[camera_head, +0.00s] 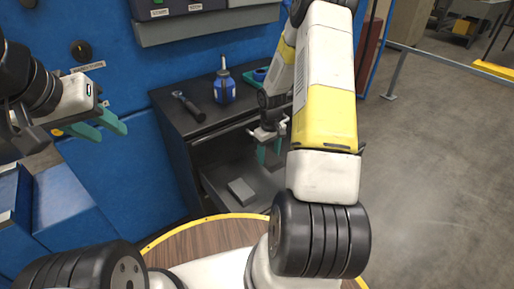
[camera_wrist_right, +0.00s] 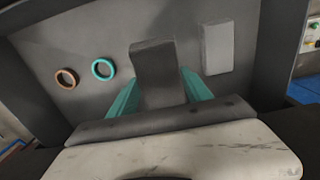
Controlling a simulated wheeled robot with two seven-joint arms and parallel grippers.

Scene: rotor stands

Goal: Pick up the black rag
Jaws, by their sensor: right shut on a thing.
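The black rag (camera_wrist_right: 154,72) shows in the right wrist view as a dark grey folded piece between the teal fingers of my right gripper (camera_wrist_right: 160,95). The gripper is shut on it. In the head view my right gripper (camera_head: 270,152) is at the open front of the dark cabinet, above its lower shelf, and partly hidden by my arm. I cannot make out the rag in that view. My left gripper (camera_head: 105,128) is at the left, in front of the blue panel, with its teal fingers apart and nothing between them.
The dark cabinet (camera_head: 170,108) has a wrench-like tool (camera_head: 188,106) and a blue bottle (camera_head: 224,88) on top. An orange ring (camera_wrist_right: 66,78) and a teal ring (camera_wrist_right: 103,69) lie left of the rag. Open floor is at right.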

